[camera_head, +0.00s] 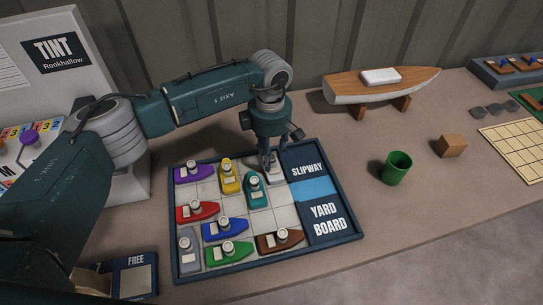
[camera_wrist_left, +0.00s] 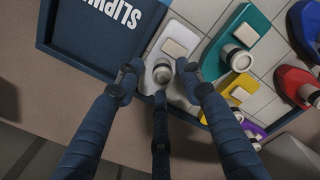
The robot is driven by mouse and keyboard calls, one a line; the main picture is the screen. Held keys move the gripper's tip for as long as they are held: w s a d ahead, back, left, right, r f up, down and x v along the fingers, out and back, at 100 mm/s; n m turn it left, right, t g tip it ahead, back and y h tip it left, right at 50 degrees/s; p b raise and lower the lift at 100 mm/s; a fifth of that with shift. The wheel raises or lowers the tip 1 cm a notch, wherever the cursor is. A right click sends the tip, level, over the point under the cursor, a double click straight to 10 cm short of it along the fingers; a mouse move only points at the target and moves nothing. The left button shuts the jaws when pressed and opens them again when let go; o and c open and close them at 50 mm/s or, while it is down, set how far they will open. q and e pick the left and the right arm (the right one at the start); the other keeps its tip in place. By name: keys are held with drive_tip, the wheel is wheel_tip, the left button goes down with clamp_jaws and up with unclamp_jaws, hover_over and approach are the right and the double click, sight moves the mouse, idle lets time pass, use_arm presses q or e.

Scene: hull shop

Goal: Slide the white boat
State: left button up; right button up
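The white boat (camera_head: 277,174) lies at the far right of the tile grid on the yard board (camera_head: 333,239), close to the SLIPWAY label. It is partly hidden by my left gripper (camera_head: 269,155), which points down over it. In the left wrist view the white boat (camera_wrist_left: 189,28) shows its pale block and round grey funnel (camera_wrist_left: 162,73). The fingertips of my left gripper (camera_wrist_left: 158,74) stand on either side of the funnel, with gaps visible. The gripper looks open. Whether any finger touches the boat is unclear. My right gripper is not in view.
A teal boat (camera_head: 256,193) sits just left of the white boat; yellow (camera_head: 228,181), purple (camera_head: 185,175), red (camera_head: 191,213) and other boats fill more tiles. A blue strip (camera_head: 314,189) lies right of the grid. A green cup (camera_head: 396,170) and model hull (camera_head: 375,90) stand off the board.

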use_arm(q)
drive_tip(key=shift+s+f, duration=0.1)
drive_tip(key=shift+d, duration=0.1)
wheel_tip(320, 180, up, 12)
idle(0.4)
idle(0.4)
